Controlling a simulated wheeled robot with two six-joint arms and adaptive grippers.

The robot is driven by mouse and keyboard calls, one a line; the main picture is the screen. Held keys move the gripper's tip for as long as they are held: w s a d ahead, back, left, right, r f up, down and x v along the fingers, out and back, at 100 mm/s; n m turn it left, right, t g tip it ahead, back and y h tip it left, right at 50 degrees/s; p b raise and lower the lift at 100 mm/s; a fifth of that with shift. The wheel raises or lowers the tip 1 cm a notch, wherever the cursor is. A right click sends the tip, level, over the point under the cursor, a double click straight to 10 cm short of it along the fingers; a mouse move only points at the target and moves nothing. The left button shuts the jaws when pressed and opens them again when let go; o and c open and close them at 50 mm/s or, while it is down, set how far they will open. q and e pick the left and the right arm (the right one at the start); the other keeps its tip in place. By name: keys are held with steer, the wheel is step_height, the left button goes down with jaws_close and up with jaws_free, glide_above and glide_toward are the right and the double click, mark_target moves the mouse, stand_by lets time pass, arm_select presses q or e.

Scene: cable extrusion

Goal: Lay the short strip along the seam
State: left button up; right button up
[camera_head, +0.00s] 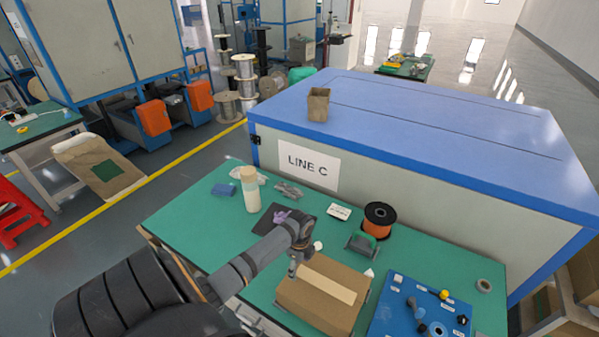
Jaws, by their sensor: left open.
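A brown cardboard box (345,310) sits at the front of the green table. A pale tan strip (325,282) runs lengthwise across the middle of its top; I cannot tell whether it is loose or stuck down, and no seam shows apart from it. My left gripper (293,273) is open, pointing down at the box's left upper edge, near the strip's left end. I cannot tell whether it touches the box. A grey and green tape dispenser (361,244) stands behind the box. My right gripper is not in view.
A pale bottle (250,190) stands at the left. A blue board (405,312) with small parts lies right of the box. The green table (190,225) is clear at its left.

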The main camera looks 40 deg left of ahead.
arm_select(q)
step_height(320, 180, up, 12)
stand_by(0.3)
steer(key=shift+f, duration=0.1)
stand_by(0.7)
